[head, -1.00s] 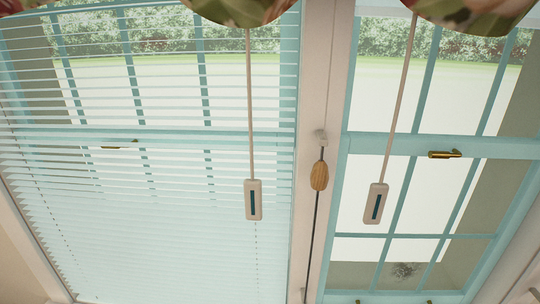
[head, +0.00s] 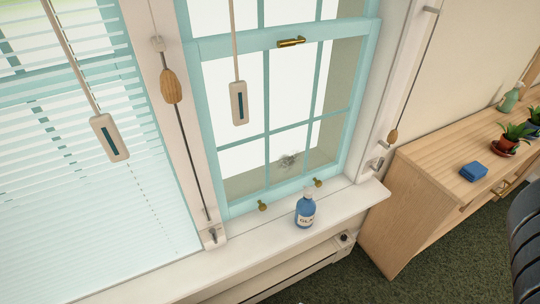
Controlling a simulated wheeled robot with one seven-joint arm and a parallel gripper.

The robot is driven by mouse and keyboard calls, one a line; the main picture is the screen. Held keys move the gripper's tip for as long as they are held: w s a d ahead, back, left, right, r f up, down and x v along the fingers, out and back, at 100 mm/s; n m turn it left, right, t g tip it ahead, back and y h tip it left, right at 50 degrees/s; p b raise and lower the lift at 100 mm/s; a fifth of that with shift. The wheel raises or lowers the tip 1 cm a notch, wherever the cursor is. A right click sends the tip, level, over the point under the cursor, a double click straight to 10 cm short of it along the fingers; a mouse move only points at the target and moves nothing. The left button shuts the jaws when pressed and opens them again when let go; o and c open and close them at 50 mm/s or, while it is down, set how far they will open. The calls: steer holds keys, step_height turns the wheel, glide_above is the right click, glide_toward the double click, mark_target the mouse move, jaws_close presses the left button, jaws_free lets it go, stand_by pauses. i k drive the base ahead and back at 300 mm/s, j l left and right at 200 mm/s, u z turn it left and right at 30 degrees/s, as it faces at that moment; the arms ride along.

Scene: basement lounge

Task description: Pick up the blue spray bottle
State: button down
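A small blue bottle (head: 305,210) with a pale label and a whitish top stands upright on the white windowsill (head: 345,208), in front of the right-hand window. Its top is too small to tell whether it is a spray head. Nothing touches the bottle or blocks it from view. My gripper is not in view.
A wooden cabinet (head: 415,205) stands right of the sill, with a blue block (head: 473,171), potted plants (head: 505,146) and a green bottle (head: 510,98) on top. Pull cords with handles (head: 239,103) hang before the windows. Dark green carpet (head: 350,275) lies below.

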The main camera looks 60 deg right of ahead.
mark_target(305, 208)
steer(key=k+j+z, duration=0.1)
steer(key=z, duration=0.95)
